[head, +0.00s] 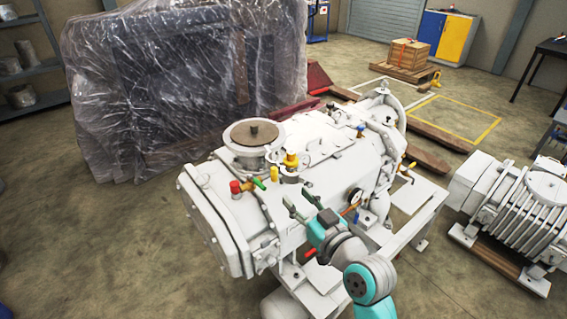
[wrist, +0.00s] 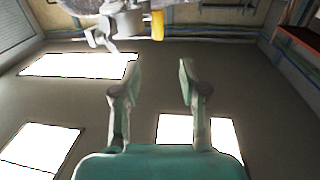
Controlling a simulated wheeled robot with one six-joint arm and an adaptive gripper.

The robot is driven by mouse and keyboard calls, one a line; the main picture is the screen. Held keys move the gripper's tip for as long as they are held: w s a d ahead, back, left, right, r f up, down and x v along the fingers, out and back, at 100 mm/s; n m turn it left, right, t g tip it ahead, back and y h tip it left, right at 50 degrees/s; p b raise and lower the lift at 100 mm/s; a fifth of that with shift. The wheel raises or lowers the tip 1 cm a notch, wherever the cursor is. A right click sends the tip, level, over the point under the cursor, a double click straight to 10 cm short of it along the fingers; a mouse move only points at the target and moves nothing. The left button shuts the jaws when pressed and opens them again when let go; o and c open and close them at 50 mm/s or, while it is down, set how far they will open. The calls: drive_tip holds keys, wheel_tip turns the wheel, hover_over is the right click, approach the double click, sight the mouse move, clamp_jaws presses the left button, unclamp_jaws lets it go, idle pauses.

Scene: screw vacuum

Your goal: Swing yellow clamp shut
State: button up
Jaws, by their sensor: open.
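The white screw vacuum pump (head: 320,185) stands in the middle of the head view. A yellow fitting (head: 291,160), which looks like the yellow clamp, sits on its top beside the round flange. A small yellow cylinder (head: 274,174) stands just left of it. I cannot tell how far the clamp is swung. My gripper (head: 299,199) is open and empty, just in front of these yellow parts and apart from them. In the wrist view, my gripper (wrist: 157,68) has its two fingers spread with nothing between them. Yellow parts (wrist: 157,22) show beyond the fingertips at the top edge.
A red knob (head: 235,187) with a green part is on the pump's left end. A round flange (head: 254,134) rises behind the yellow parts. A gauge (head: 355,196) is right of my gripper. A plastic-wrapped crate (head: 180,80) stands behind. A second machine (head: 515,205) is at right.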

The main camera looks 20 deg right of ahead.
sight(276, 171)
drive_tip(key=w, duration=0.3)
drive_tip(key=w+a, duration=0.1)
drive_tip(key=w, duration=0.7)
drive_tip(key=shift+a+r, duration=0.2)
drive_tip(key=shift+a, duration=0.15)
clamp_jaws()
